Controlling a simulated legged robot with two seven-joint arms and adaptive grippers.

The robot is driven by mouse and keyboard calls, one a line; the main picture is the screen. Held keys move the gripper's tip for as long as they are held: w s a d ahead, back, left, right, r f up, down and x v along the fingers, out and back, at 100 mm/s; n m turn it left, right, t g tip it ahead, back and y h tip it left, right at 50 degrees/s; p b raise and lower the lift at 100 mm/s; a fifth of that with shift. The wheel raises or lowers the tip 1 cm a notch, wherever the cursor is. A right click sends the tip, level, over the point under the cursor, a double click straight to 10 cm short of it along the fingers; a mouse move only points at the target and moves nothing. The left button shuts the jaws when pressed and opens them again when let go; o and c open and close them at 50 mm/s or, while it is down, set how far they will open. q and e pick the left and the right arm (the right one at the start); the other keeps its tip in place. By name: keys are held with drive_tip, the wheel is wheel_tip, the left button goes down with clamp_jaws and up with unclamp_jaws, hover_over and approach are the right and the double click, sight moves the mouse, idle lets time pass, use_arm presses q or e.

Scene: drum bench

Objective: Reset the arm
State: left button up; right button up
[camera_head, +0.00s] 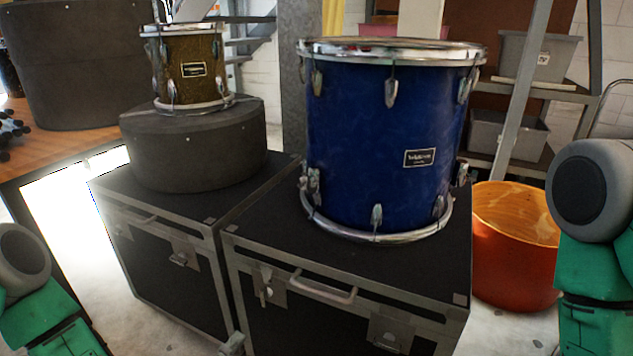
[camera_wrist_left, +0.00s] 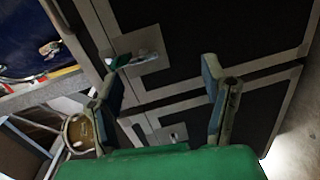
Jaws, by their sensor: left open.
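The fingers are in front of the side of a black case with metal edges and a latch. My right arm (camera_head: 595,230) shows at the right edge of the head view, but its gripper is not visible.
A blue drum (camera_head: 385,145) stands on the right black case (camera_head: 345,270). A small brown drum (camera_head: 190,70) stands on a round dark case (camera_head: 195,145) on the left black case (camera_head: 165,260). An orange drum shell (camera_head: 515,255) is on the floor. Shelves with grey bins (camera_head: 540,55) stand behind.

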use_arm(q)
drive_tip(key=s+d+f+m+g+y, duration=0.1)
drive_tip(key=s+f+m+g, duration=0.35)
drive_tip(key=s, duration=0.25)
drive_tip(key=s+d+f+m+g, duration=0.1)
drive_tip(key=s+f+m+g, duration=0.25)
drive_tip(key=s+g, duration=0.2)
drive_tip(key=s+a+r+m+g+y, duration=0.3)
drive_tip(key=s+a+m+g+y, duration=0.25)
drive_tip(key=s+a, duration=0.6)
wheel_tip(320, 180, up, 17)
drive_tip(key=p, duration=1.8)
drive_tip(key=shift+w+d+r+t, duration=0.15)
drive_tip(key=shift+d+r+t, duration=0.05)
drive_tip(key=shift+d+t, duration=0.2)
drive_tip(key=shift+w, duration=0.1)
